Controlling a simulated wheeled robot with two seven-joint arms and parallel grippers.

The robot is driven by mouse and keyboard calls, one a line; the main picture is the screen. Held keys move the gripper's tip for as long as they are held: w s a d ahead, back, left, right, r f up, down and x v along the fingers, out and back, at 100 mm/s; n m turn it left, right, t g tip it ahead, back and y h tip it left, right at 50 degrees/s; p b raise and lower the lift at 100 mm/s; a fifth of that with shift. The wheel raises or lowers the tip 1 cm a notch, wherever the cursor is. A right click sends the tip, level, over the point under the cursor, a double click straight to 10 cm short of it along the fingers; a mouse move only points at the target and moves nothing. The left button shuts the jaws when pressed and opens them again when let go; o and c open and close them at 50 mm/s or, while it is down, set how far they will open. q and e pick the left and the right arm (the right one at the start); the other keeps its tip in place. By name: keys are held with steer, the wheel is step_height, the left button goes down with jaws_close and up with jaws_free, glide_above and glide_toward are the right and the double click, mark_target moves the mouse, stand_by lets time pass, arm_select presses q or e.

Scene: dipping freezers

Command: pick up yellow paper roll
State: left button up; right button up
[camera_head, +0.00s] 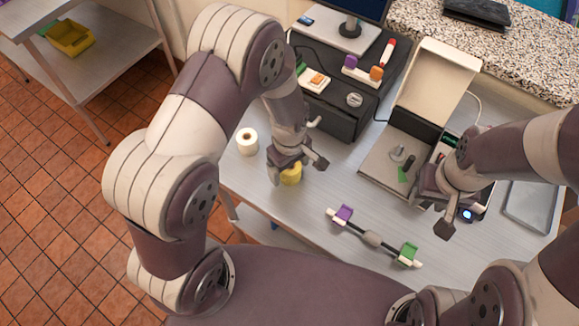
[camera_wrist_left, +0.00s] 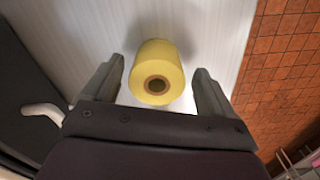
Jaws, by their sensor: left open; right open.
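The yellow paper roll (camera_head: 291,175) stands on the grey table, partly hidden under my left gripper in the head view. In the left wrist view the yellow roll (camera_wrist_left: 158,72) shows its round end and dark core hole, centred just beyond and between the two fingertips. My left gripper (camera_head: 297,167) is open and empty above the roll; its fingers (camera_wrist_left: 157,80) lie to either side with gaps. My right gripper (camera_head: 446,213) is open at the right, near the open box.
A white roll (camera_head: 247,141) stands left of the yellow one. A bar with purple and green ends (camera_head: 372,238) lies in front. An open box (camera_head: 384,165) and a dark case (camera_head: 345,118) stand behind. A grey tray (camera_head: 531,212) is at the right.

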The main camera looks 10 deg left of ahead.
arm_select(q)
steer(key=shift+w+d+f, duration=0.1)
steer(key=shift+w+f, duration=0.1)
steer(key=shift+f, duration=0.3)
steer(key=shift+w+f, duration=0.15)
steer(key=shift+f, duration=0.35)
steer(key=shift+s, duration=0.1)
steer(key=shift+s+r, duration=0.1)
steer(key=c, duration=1)
steer(key=shift+c, duration=0.5)
arm_select(e)
steer(key=shift+w, duration=0.2)
arm_select(q)
steer(key=shift+r, duration=0.1)
